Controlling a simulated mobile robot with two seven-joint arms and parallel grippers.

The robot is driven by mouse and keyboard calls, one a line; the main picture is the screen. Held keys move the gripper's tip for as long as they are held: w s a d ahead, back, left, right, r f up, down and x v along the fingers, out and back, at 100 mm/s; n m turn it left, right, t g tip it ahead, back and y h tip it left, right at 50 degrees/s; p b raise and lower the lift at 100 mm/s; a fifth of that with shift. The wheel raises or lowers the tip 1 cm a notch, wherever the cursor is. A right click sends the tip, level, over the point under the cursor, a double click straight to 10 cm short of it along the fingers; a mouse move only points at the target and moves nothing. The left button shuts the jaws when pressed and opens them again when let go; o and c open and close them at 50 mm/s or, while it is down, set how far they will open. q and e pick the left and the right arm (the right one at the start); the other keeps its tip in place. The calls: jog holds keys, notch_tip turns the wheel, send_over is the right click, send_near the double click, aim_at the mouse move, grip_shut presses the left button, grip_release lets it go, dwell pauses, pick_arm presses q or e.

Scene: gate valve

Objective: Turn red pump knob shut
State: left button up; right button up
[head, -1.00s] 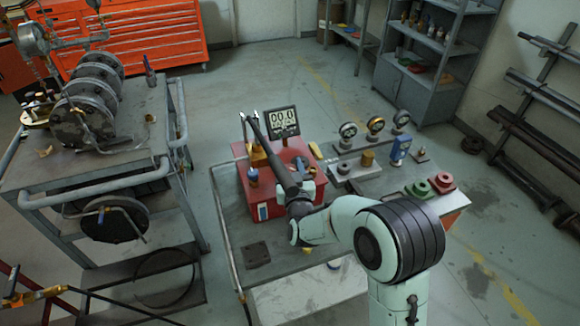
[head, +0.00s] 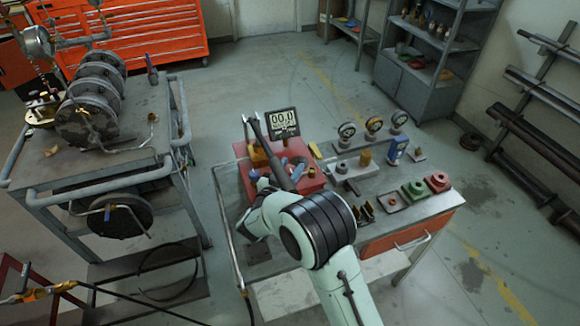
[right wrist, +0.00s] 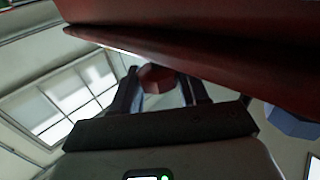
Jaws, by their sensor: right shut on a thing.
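The red pump (head: 252,150) stands on the workbench in the head view, with a digital display reading 00.0 behind it and a long black lever across its top. My right arm reaches to the pump's near left side, and its fingers are hidden there behind the arm. In the right wrist view my right gripper (right wrist: 165,82) is shut on a small dark red knob (right wrist: 155,76), one finger on each side. The pump's red body (right wrist: 200,30) runs close above the fingers in that picture. My left gripper is not in view.
A blue knob (right wrist: 292,122) is right of the fingers in the wrist view. The bench (head: 430,208) holds gauges and red and green flanged parts (head: 438,181) at its right. A grey cart (head: 150,172) with round metal parts stands left. Floor between cart and bench is clear.

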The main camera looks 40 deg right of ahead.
dwell(0.4)
jog(key=o, duration=1)
jog(key=shift+c, duration=0.2)
jog(key=shift+a, duration=0.1)
jog(key=v, duration=1.3)
jog(key=shift+b, duration=0.4)
jog(key=shift+a, duration=0.15)
